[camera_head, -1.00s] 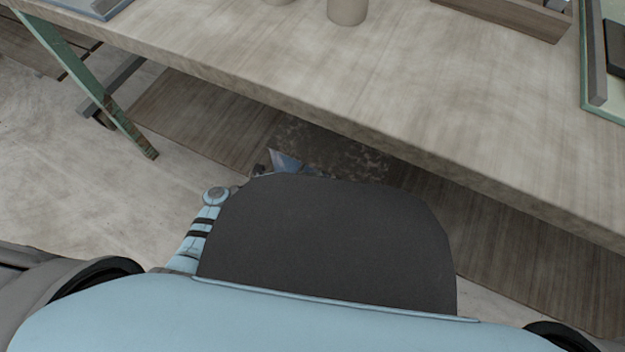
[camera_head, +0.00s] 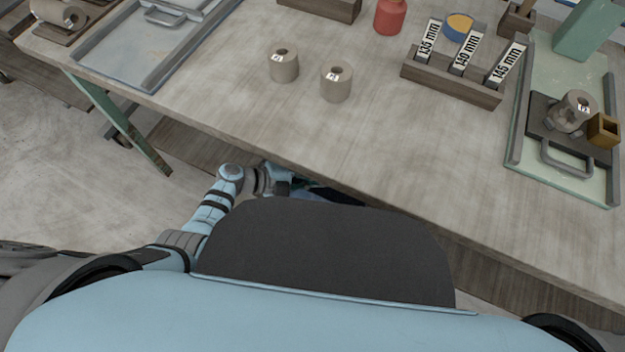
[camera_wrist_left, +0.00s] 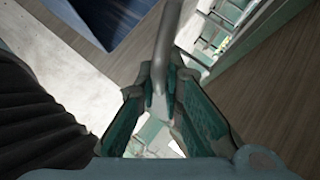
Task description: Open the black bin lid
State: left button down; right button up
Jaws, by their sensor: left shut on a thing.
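My left arm reaches under the front edge of the table, and my left gripper (camera_head: 293,186) is partly hidden there in the head view. In the left wrist view the green-padded fingers of my left gripper (camera_wrist_left: 166,82) are shut on a grey bar (camera_wrist_left: 168,35), which looks like a handle. A dark, bluish surface (camera_wrist_left: 125,45) lies beyond it at the upper left. In the head view a small dark piece (camera_head: 338,196) shows beside the gripper. I cannot tell whether either is the black bin or its lid. My right gripper is not in view.
The table (camera_head: 230,115) is above the gripper; its edge is close to my arm. On it stand two clay cylinders (camera_head: 284,67), a wooden rack (camera_head: 450,80) with labelled gauges, a grey tray (camera_head: 120,75) and a green tray (camera_head: 575,190). A wooden lower shelf (camera_head: 190,145) runs underneath.

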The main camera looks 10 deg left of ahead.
pick_arm(q)
jog(key=shift+w+d+r+p, duration=0.15)
jog(key=shift+w+r+p, duration=0.35)
jog(key=shift+r, duration=0.35)
jog(key=shift+w+d+r+p, duration=0.15)
jog(key=shift+w+r+p, duration=0.3)
jog(key=shift+r, duration=0.35)
jog(key=shift+w+d+r+p, duration=0.15)
jog(key=shift+w+r+p, duration=0.35)
jog(key=shift+r, duration=0.35)
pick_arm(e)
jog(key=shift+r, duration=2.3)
pick_arm(q)
jog(key=shift+s, duration=0.1)
jog(key=c, duration=1.7)
grip_release()
jog(key=shift+a, duration=0.1)
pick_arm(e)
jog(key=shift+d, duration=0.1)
pick_arm(q)
jog(key=v, duration=0.7)
jog(key=shift+a+r, duration=0.1)
jog(key=shift+r, duration=0.15)
